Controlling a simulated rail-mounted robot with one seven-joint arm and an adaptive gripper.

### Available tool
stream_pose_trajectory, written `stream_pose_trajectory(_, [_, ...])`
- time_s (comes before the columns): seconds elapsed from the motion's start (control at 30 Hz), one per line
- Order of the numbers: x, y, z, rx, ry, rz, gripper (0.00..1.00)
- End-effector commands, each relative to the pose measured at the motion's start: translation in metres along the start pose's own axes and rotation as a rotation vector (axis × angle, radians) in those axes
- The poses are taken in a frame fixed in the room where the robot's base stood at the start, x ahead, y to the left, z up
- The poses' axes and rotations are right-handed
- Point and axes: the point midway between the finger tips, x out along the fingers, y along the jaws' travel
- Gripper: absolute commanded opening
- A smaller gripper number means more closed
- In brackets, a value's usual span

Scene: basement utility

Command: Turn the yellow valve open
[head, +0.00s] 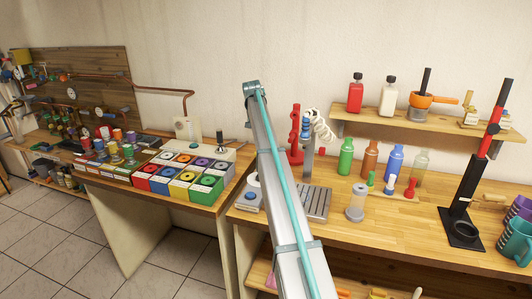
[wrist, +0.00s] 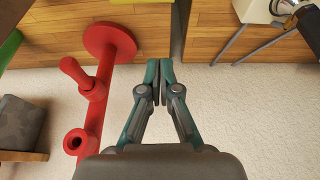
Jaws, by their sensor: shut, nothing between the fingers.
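My gripper (wrist: 159,78) is shut and empty in the wrist view, its two teal-tipped fingers together in front of the pale wall. It is apart from everything there. In the head view my arm rises through the middle, and I cannot make out the gripper. I cannot pick out a yellow valve for sure. The wooden pipe board (head: 105,65) at the far left carries copper pipes, gauges and small valves. A yellow piece (head: 23,57) shows at its upper left, too small to identify.
A red stand (wrist: 92,88) with a round foot is left of my gripper; it also shows in the head view (head: 296,140). Coloured boxes (head: 180,176) fill the middle bench. Bottles (head: 347,157) and a black-and-red press (head: 468,190) stand on the right bench. Tiled floor (head: 45,240) is clear.

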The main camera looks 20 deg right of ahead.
Motion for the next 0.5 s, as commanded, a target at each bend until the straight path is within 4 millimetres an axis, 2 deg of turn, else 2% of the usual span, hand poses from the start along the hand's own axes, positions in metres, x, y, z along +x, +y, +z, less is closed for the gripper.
stream_pose_trajectory(0.07, [-0.001,0.001,-0.008,0.012,-0.004,-0.009,0.0])
stream_pose_trajectory(0.27, [0.017,0.002,-0.007,0.013,-0.006,-0.009,0.0])
stream_pose_trajectory(0.5, [0.06,0.001,-0.007,0.012,-0.006,-0.008,0.0])
